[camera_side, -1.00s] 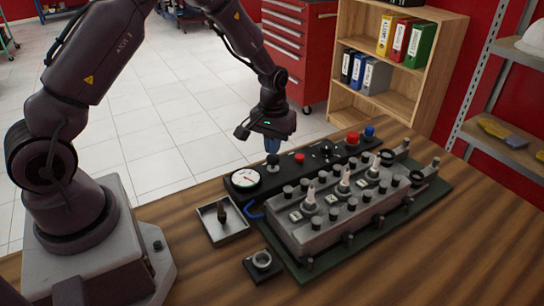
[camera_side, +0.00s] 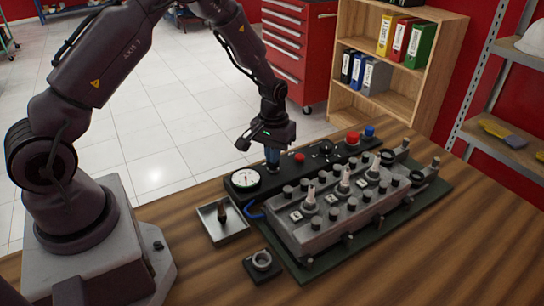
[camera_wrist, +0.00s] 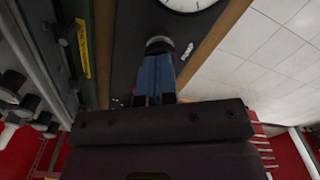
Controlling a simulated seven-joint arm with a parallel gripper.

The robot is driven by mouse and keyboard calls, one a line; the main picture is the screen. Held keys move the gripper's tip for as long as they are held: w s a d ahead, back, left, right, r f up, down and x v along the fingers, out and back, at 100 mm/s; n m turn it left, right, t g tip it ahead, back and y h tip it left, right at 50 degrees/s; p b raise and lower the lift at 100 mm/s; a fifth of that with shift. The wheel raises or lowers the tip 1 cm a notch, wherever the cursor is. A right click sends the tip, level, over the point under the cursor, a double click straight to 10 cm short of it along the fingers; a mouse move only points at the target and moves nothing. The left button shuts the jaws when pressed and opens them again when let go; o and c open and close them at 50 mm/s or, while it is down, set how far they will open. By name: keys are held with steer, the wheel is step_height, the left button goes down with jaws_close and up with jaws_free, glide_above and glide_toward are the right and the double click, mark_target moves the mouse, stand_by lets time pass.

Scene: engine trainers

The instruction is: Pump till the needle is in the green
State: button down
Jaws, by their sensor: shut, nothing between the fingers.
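The pressure gauge (camera_side: 245,180) is a round white dial at the left end of a black panel (camera_side: 318,160). Its needle looks near upright, but the dial is too small to read against the green band. My gripper (camera_side: 272,166) is shut and empty, pointing down just right of the gauge. Its blue fingertips are over the pump knob and look to be touching it, hiding most of it. In the wrist view, the gripper (camera_wrist: 156,70) ends at the round grey pump knob (camera_wrist: 159,44), with the gauge's edge (camera_wrist: 188,4) beyond.
A red button (camera_side: 299,158), a black knob and further red and blue knobs line the panel to the right. The grey engine block (camera_side: 300,235) with several fittings stands in front. A small tray (camera_side: 232,232) holding a dark part and a black block with a ring (camera_side: 262,265) lie nearer.

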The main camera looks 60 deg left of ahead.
steer(key=shift+r, duration=1.8)
step_height(320, 180, up, 5)
steer(key=s+d+r+m+t, duration=0.2)
steer(key=s+d+r+m, duration=0.1)
steer(key=s+r, duration=0.7)
steer(key=s+d+r+m+t, duration=0.3)
steer(key=s+d+r, duration=0.2)
steer(key=s+r, duration=0.5)
steer(key=shift+s+d+t, duration=0.3)
steer(key=shift+s+d, duration=0.1)
steer(key=shift+s, duration=0.55)
